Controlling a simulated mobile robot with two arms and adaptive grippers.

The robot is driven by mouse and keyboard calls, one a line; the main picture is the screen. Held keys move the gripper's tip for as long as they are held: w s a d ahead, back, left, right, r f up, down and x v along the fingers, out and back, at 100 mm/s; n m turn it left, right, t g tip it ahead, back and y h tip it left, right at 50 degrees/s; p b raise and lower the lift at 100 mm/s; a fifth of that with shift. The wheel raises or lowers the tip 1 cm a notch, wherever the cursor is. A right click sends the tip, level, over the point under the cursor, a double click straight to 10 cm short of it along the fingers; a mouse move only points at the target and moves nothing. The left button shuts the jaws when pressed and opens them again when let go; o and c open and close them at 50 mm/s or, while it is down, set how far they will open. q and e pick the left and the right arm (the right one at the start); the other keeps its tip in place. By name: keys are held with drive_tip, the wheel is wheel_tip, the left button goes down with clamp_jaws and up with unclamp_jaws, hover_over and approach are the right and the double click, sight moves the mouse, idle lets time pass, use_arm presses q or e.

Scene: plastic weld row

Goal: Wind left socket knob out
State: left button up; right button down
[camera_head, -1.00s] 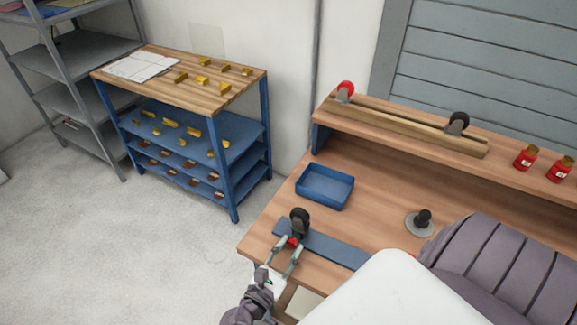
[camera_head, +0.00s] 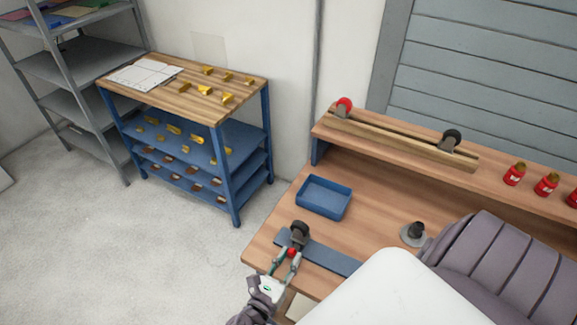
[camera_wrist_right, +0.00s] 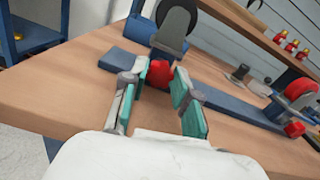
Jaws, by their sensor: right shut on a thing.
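The left socket, a grey bracket with a black wheel (camera_head: 300,231), stands at the left end of a blue rail (camera_head: 322,256) near the bench's front left corner. It also shows in the right wrist view (camera_wrist_right: 178,20). Its red knob (camera_wrist_right: 160,73) sticks out toward me, low on the socket. My right gripper (camera_head: 288,257) is shut on this knob, with a teal-padded finger at each side (camera_wrist_right: 166,79). Another socket with a red wheel (camera_wrist_right: 300,93) and red knob (camera_wrist_right: 294,128) is at the rail's right end. My left gripper is not in view.
A blue tray (camera_head: 323,197) lies behind the rail on the wooden bench (camera_head: 378,208). A grey disc with a black post (camera_head: 413,234) is to the right. A raised shelf with a wooden rail (camera_head: 400,140) and red cans (camera_head: 546,184) runs along the back.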

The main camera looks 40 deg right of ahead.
drive_tip(key=shift+r+n+p, duration=0.1)
drive_tip(key=shift+n+p, duration=0.9)
drive_tip(key=shift+n, duration=0.3)
drive_tip(key=c, duration=0.9)
unclamp_jaws()
drive_tip(key=shift+o, duration=0.2)
wheel_tip(320, 180, up, 10)
